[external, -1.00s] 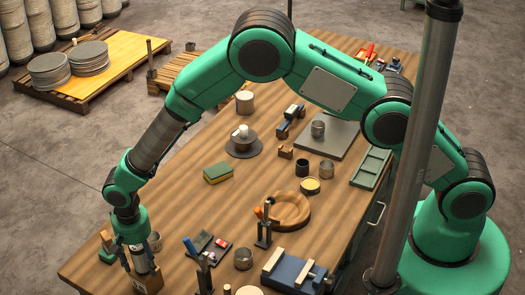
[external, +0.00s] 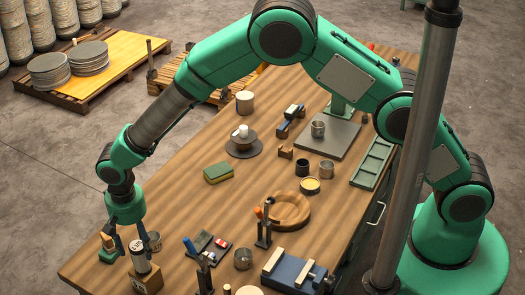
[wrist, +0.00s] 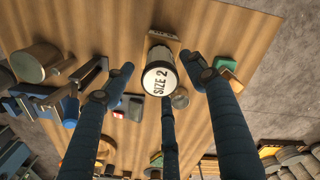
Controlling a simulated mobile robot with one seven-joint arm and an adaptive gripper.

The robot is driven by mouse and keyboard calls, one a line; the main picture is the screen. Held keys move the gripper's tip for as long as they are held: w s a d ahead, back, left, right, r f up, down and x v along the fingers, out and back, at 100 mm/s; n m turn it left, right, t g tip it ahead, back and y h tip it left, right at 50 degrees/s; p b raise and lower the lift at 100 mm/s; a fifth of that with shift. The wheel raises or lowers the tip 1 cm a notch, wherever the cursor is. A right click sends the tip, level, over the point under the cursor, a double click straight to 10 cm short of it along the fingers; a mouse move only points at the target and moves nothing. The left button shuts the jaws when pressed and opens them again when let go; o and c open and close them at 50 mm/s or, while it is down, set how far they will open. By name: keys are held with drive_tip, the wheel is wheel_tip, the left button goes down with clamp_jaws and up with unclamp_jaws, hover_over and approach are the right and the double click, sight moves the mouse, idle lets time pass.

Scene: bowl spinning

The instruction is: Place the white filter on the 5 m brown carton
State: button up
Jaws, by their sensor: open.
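The white filter (external: 138,252), a cylinder marked "SIZE 2" on its top, appears to stand upright on the brown carton (external: 149,281) at the near left of the bench. In the wrist view the filter's round top (wrist: 160,80) faces me, with a strip of the carton (wrist: 163,38) showing beyond it. My gripper (external: 132,243) is open just above the filter. In the wrist view its blue fingers (wrist: 155,88) are spread apart around the filter's top, apparently clear of it. The filter's underside and its contact with the carton are hidden.
A metal can (external: 154,242) stands close behind the filter. A green block (external: 108,254) lies to the left. A black tray (external: 210,246) and a tool holder (external: 204,276) are to the right. A sponge (external: 218,173) lies farther back, with bare bench around it.

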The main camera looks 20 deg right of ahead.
drive_tip(key=shift+r+b, duration=0.3)
drive_tip(key=shift+r, duration=2.2)
